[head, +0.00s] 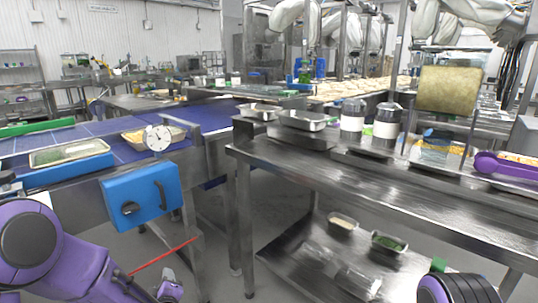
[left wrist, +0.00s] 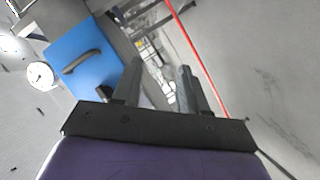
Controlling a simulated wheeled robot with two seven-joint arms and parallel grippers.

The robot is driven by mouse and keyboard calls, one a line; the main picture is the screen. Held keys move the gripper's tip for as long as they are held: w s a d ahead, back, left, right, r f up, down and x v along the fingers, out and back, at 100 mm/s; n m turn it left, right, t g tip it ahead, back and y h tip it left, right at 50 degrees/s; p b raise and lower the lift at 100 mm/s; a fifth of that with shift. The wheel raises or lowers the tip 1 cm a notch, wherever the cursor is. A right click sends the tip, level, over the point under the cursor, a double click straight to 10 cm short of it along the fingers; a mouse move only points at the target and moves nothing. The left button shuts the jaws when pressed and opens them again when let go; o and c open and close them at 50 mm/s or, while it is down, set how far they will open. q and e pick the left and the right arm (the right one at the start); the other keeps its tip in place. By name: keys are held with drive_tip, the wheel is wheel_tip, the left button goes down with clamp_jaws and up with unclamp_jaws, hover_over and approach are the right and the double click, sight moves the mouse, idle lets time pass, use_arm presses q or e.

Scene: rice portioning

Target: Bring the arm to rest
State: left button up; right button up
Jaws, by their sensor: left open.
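My left gripper (left wrist: 160,78) is open in the left wrist view, with nothing between its two dark fingers and the grey floor beyond them. In the head view my left arm is low at the bottom left, and part of the left gripper (head: 169,289) shows at the bottom edge, below the conveyor and apart from any object. A purple and black part of my right arm shows at the bottom right corner of the head view. My right gripper is out of frame.
A blue box with a handle (head: 142,196) is on the conveyor frame; it also shows in the left wrist view (left wrist: 82,55). A red rod (head: 163,257) is near my left gripper. A steel table (head: 330,168) stands at right, with trays on its lower shelf (head: 300,262).

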use_arm(q)
drive_tip(key=s+d+f+m+g+h, duration=0.1)
drive_tip(key=s+f+m+g+h, duration=0.35)
drive_tip(key=s+f, duration=1.15)
drive_tip(key=s+a+f+m+g+y, duration=0.1)
drive_tip(key=s+f+m+g, duration=0.15)
drive_tip(key=s, duration=0.65)
drive_tip(key=s+f+m+g, duration=0.2)
drive_tip(key=s+f, duration=0.2)
drive_tip(key=s, duration=0.5)
wheel_tip(320, 180, up, 16)
drive_tip(key=p, duration=1.6)
drive_tip(key=shift+s+a+g+p, duration=0.2)
drive_tip(key=shift+g+p, duration=0.1)
drive_tip(key=shift+r, duration=0.1)
drive_tip(key=shift+c, duration=0.2)
